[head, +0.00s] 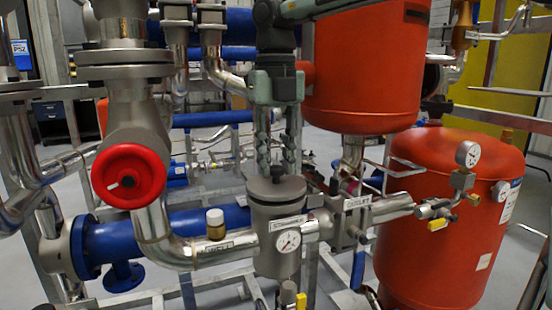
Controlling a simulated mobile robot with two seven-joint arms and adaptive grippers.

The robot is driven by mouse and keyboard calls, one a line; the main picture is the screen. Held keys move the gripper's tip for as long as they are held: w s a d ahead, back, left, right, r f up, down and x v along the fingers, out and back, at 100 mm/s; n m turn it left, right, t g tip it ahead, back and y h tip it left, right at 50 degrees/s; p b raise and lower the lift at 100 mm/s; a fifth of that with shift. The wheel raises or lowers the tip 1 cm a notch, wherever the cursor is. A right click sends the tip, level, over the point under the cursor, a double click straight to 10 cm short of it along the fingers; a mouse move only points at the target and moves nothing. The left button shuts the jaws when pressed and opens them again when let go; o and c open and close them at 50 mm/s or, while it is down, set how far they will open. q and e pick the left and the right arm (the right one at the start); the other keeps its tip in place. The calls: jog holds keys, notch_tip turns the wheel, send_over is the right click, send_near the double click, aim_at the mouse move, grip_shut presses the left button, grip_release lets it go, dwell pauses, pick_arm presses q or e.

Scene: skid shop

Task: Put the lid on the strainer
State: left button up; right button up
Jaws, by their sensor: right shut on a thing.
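The strainer (277,238) is a grey upright cylinder in the pipe line, low at the centre of the head view. A label and a round gauge are on its front. The lid (263,189) is a grey disc with a small dark knob, level at the strainer's top. I cannot tell whether it rests on the rim or is just above it. My right gripper (277,167) points straight down from above and is shut on the lid at its knob; the fingertips partly hide the knob. My left gripper is not in view.
A red handwheel (130,177) and thick pipes stand at the left. A red tank (365,75) hangs behind at the upper right, another red tank (440,240) stands at the right. A yellow-handled valve (301,300) is below.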

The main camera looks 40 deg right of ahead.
jog(key=shift+f, duration=0.45)
jog(key=o, duration=0.9)
jog(key=shift+o, duration=0.6)
jog(key=shift+o, duration=1.2)
